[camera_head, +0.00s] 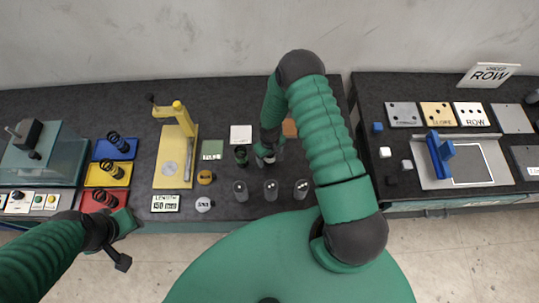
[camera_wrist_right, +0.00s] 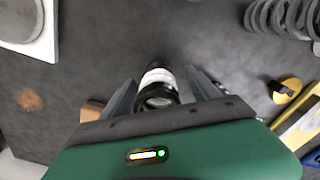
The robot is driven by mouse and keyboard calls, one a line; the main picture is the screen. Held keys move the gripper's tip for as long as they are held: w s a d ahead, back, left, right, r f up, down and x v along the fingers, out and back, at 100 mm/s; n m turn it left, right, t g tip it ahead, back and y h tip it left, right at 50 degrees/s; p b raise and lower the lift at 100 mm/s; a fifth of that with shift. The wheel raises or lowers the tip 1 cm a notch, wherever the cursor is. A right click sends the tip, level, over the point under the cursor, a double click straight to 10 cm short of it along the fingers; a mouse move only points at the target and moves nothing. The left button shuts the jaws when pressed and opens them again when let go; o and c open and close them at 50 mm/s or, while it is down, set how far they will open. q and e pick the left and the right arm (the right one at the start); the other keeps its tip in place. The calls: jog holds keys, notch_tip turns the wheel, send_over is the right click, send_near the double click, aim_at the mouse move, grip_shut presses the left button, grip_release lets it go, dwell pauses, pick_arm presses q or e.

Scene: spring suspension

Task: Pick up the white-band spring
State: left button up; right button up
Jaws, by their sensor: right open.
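The white-band spring (camera_wrist_right: 158,88) shows in the right wrist view as a dark upright coil with a white band around it. It stands between the two fingers of my right gripper (camera_wrist_right: 159,95), which are apart on either side of it. In the head view my right gripper (camera_head: 267,156) is low over the middle of the dark bench, and the spring there is mostly hidden by it. My left gripper (camera_head: 119,240) is at the lower left, away from the spring; its jaw opening is not clear.
A dark spring with a greenish look (camera_head: 241,155) stands just left of my right gripper. A yellow press (camera_head: 172,160) and coloured spring trays (camera_head: 107,174) lie further left. A second bench (camera_head: 400,165) is on the right.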

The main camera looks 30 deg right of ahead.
jog(key=shift+w+d+f, duration=0.2)
jog(key=shift+w+d, duration=0.05)
jog(key=shift+w, duration=0.05)
jog(key=c, duration=0.7)
jog(key=shift+s+a+r, duration=0.1)
grip_shut()
